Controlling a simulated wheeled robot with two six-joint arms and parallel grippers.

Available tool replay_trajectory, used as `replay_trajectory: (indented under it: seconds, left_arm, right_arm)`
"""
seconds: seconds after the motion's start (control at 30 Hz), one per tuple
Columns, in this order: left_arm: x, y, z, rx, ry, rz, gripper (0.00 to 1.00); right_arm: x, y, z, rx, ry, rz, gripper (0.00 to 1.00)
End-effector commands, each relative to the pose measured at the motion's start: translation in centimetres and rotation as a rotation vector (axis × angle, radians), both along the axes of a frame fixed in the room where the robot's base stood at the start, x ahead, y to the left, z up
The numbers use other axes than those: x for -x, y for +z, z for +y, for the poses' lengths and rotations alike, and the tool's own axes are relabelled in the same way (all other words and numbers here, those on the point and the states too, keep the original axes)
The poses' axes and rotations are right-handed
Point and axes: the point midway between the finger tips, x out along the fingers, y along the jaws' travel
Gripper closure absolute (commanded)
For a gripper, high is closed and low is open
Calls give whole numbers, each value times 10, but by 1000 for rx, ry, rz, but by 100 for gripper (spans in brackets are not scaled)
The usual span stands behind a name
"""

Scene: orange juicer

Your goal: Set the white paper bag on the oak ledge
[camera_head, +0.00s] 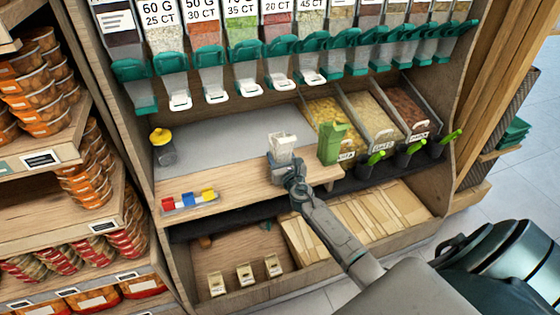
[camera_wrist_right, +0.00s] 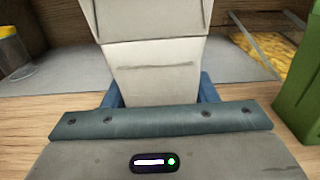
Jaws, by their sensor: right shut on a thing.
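The white paper bag (camera_head: 284,146) is upright over the oak ledge (camera_head: 238,184), near the ledge's right part. My right gripper (camera_head: 283,163) is shut on the bag from the front. In the right wrist view the bag (camera_wrist_right: 155,65) stands between the blue fingers of the gripper (camera_wrist_right: 160,92), and its lower part is hidden by the gripper body. I cannot tell whether its base touches the ledge. My left gripper is not in view.
A green bag (camera_head: 331,143) stands close to the right. A yellow-lidded jar (camera_head: 162,146) stands at the left, with coloured blocks (camera_head: 190,201) at the front left. Dispensers (camera_head: 245,75) hang above; bins (camera_head: 372,122) are at the right. The ledge's middle left is clear.

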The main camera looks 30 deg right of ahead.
Motion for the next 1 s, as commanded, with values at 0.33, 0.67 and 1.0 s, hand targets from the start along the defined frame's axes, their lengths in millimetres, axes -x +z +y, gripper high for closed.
replay_trajectory:
  seconds: [0.33,0.67,1.0]
  left_arm:
    - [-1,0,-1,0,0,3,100]
    - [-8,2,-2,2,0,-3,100]
    - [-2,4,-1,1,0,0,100]
  right_arm:
    - [0,-1,0,-1,0,-1,72]
    - [0,-2,0,-1,0,0,26]
    - [0,2,0,-1,0,0,26]
